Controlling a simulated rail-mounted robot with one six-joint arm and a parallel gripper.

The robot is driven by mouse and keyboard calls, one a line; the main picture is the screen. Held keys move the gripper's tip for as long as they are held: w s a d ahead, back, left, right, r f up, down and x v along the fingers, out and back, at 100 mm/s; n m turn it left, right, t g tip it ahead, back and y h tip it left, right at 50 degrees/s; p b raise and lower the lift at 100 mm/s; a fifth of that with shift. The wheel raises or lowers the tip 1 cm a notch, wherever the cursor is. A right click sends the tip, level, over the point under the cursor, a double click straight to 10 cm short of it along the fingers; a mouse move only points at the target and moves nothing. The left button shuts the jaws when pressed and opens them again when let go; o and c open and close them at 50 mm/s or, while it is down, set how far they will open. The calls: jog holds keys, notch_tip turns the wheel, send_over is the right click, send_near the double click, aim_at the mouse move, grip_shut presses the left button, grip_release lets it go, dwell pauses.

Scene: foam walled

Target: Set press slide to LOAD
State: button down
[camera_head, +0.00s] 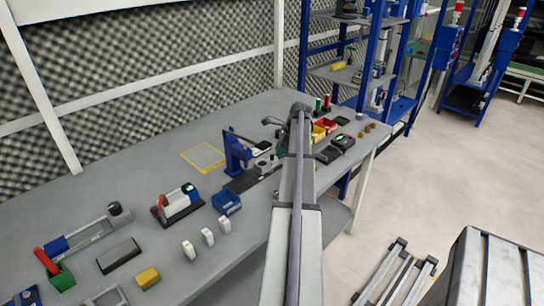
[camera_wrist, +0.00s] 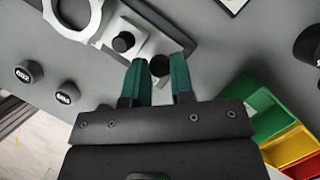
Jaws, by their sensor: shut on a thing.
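The blue press (camera_head: 235,152) stands on the grey bench in the head view, with its dark slide base (camera_head: 240,183) in front of it. A light grey slide carriage (camera_head: 262,167) sits at the right part of this base. In the wrist view the carriage shows as a pale plate with a ring (camera_wrist: 88,40) and a black post (camera_wrist: 122,42). My gripper (camera_wrist: 160,75) has its two green fingers shut on a round black knob (camera_wrist: 160,66) beside the plate. In the head view my arm hides much of this area. I cannot read a LOAD mark.
Green (camera_wrist: 258,105), yellow and red bins lie close at the right in the wrist view. Two black labelled round pieces (camera_wrist: 67,92) lie at the left. A blue bin (camera_head: 227,202) and several white blocks (camera_head: 208,237) stand nearer on the bench.

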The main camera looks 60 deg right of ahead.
jog(key=shift+d, duration=0.2)
jog(key=c, duration=1.3)
grip_release()
jog(key=shift+s+d, duration=0.1)
jog(key=shift+d, duration=0.05)
jog(key=shift+o, duration=0.2)
jog(key=shift+r+p, duration=0.4)
jog(key=shift+p, duration=0.05)
jog(key=p+v, duration=0.9)
jog(key=v, duration=0.1)
jog(key=shift+s, duration=0.1)
